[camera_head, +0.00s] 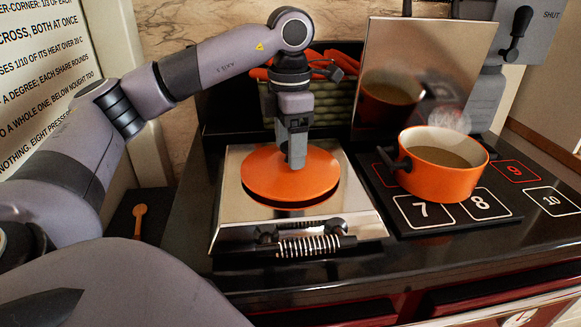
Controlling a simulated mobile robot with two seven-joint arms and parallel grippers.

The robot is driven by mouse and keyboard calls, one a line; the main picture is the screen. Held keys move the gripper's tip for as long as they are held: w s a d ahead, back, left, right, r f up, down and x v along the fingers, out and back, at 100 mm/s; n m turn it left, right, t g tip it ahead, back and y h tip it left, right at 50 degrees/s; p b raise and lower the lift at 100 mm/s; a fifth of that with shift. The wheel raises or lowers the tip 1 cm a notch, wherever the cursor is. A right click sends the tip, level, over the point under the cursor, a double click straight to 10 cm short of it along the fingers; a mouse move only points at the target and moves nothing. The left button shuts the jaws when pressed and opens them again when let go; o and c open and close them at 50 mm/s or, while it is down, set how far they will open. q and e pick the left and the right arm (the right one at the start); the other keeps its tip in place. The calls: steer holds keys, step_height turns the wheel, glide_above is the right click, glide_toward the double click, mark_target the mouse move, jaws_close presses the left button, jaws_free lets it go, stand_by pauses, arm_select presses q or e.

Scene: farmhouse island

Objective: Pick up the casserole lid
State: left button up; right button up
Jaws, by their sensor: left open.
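The orange casserole lid (262,178) is a round disc with a dark lower edge. It lies flat on a shiny square steel plate (228,215) on the stove top. My left gripper (297,158) points straight down over the lid's middle, with its fingertips at or just above the surface. It is open; the gap between its fingers is hard to see, and any knob there is hidden by the fingers. The orange casserole (445,184), open and holding a brownish liquid, stands to the right with a black handle facing the lid. My right gripper is not in view.
A numbered dark mat (515,211) lies under the casserole. A raised steel panel (440,50) stands behind. A green basket (335,104) with orange items sits behind my gripper. A coiled handle (310,245) fronts the plate. A wooden spoon (139,220) lies at left.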

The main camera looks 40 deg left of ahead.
arm_select(q)
steer(key=shift+f, duration=0.45)
steer(key=shift+c, duration=0.3)
jaws_close()
steer(key=shift+r, duration=0.1)
